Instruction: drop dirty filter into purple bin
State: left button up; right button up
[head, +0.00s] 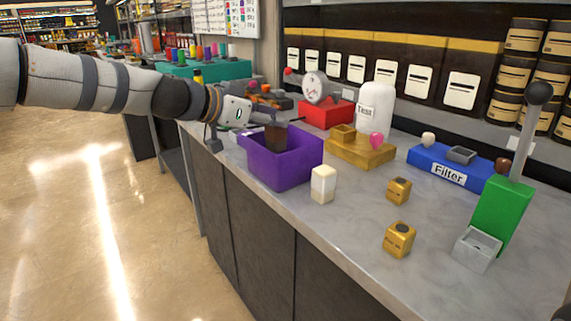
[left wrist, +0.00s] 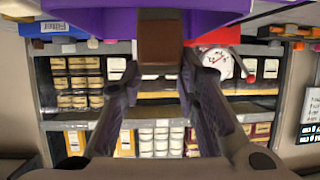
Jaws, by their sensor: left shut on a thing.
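The dirty filter, a dark brown block (head: 275,138), hangs upright from my left gripper (head: 268,122). Its lower part is inside the outline of the purple bin (head: 284,172) in the head view, near the back rim; I cannot tell how deep it sits. In the left wrist view my left gripper (left wrist: 160,68) has its two fingers on either side of the brown block (left wrist: 160,42), with the purple bin (left wrist: 105,20) behind it at the top. The gripper is shut on the filter. My right gripper is in neither view.
A cream-white block (head: 323,184) stands just right of the bin. Two gold cubes (head: 399,238) lie farther right. A blue Filter box (head: 450,166), a green lever stand (head: 503,212), a gold tray (head: 362,152) and a red box (head: 325,114) occupy the counter. Its front right is clear.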

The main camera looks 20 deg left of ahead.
pick_arm(q)
jog(key=shift+r, duration=0.15)
jog(key=o, duration=1.3)
jog(key=shift+c, duration=0.2)
jog(key=v, duration=0.7)
jog(key=shift+s, duration=0.2)
jog(key=shift+a, duration=0.1)
